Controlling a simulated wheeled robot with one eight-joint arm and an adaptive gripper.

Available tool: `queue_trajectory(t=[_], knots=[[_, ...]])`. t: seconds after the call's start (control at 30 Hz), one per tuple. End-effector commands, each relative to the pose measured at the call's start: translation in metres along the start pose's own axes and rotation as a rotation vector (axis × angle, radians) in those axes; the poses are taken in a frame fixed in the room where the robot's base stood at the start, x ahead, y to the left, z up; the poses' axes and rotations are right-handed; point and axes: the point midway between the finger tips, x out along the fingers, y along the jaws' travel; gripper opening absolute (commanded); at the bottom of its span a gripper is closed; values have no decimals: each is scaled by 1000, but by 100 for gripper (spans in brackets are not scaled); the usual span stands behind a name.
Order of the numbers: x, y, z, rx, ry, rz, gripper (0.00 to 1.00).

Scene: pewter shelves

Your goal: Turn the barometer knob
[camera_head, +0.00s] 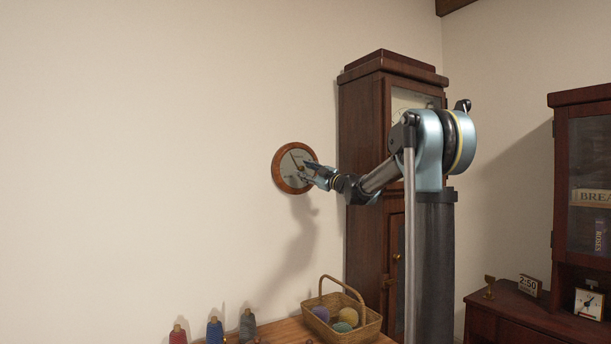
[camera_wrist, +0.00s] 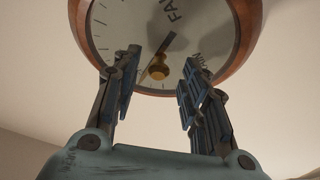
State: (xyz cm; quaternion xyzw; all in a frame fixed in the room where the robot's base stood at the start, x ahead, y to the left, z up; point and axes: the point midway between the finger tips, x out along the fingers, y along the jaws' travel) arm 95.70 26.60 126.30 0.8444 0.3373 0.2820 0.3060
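The barometer (camera_head: 281,174) is a round dial with a brown wooden rim, mounted on the wall left of the tall clock. In the wrist view the barometer's rim (camera_wrist: 249,40) and pale face fill the top. Its small brass knob (camera_wrist: 159,69) sits on the face, with a dark pointer beside it. My gripper (camera_head: 308,171) is at the dial's right side in the head view. In the wrist view my gripper (camera_wrist: 160,75) is open, one finger on each side of the knob, with visible gaps to both. Whether the fingertips touch the face is unclear.
A tall dark wooden clock (camera_head: 360,150) stands right behind my arm. Below, a wooden surface (camera_head: 285,331) holds a wicker basket (camera_head: 366,330) of yarn balls and several thread spools (camera_head: 215,331). A glass-fronted cabinet (camera_head: 562,180) stands at the right. The wall left of the barometer is clear.

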Motion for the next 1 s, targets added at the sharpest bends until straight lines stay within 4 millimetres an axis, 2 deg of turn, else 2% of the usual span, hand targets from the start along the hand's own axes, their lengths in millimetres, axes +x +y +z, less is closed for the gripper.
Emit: queue_trajectory(t=[0.17,0.27,0.7,0.83,1.0], knots=[[-3,1,0,0,-1,1,40],[-11,1,0,0,-1,2,40],[-90,0,1,-1,-3,2,40],[-107,0,1,1,-2,2,40],[-119,-1,1,1,-1,0,40]])
